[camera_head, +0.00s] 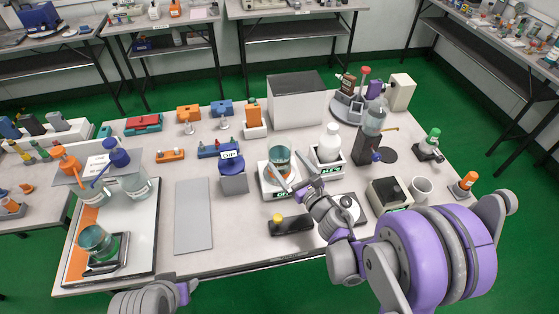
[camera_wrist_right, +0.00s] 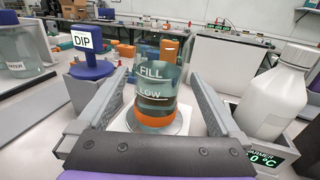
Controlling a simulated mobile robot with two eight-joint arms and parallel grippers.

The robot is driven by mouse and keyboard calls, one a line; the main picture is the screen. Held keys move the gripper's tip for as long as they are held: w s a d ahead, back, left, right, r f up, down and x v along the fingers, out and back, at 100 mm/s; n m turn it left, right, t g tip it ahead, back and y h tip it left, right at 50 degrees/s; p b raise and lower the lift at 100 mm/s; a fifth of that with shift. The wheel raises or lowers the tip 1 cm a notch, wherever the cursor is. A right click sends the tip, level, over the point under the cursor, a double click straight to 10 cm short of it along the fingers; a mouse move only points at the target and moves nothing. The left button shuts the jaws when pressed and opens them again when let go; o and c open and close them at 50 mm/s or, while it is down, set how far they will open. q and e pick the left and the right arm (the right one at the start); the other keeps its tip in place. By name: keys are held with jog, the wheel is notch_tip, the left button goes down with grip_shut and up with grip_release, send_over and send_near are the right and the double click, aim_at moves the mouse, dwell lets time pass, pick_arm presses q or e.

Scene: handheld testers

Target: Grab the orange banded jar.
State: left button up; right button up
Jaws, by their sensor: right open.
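The orange banded jar (camera_head: 279,156) is a clear glass jar with a teal tint, standing upright on a white square device in the middle of the bench. In the right wrist view the jar (camera_wrist_right: 155,72) shows "FILL" and "LOW" marks and an orange band at its base. My right gripper (camera_head: 287,181) is open at the front of the jar. In the wrist view one finger of the gripper (camera_wrist_right: 160,88) is on each side of the jar, with a gap visible.
A blue-lidded "DIP" container (camera_head: 233,175) stands left of the jar. A white bottle (camera_head: 329,143) in a labelled warmer stands close on the right. A black block with a yellow knob (camera_head: 290,225) lies in front. Another teal jar (camera_head: 96,241) stands far left. A grey mat (camera_head: 193,215) is bare.

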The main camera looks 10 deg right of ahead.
aim_at(274, 145)
jog(key=x, duration=0.5)
jog(key=shift+r+p, duration=0.15)
jog(key=shift+p, duration=0.25)
jog(key=shift+s, duration=0.15)
jog(key=shift+c, duration=1.3)
grip_shut()
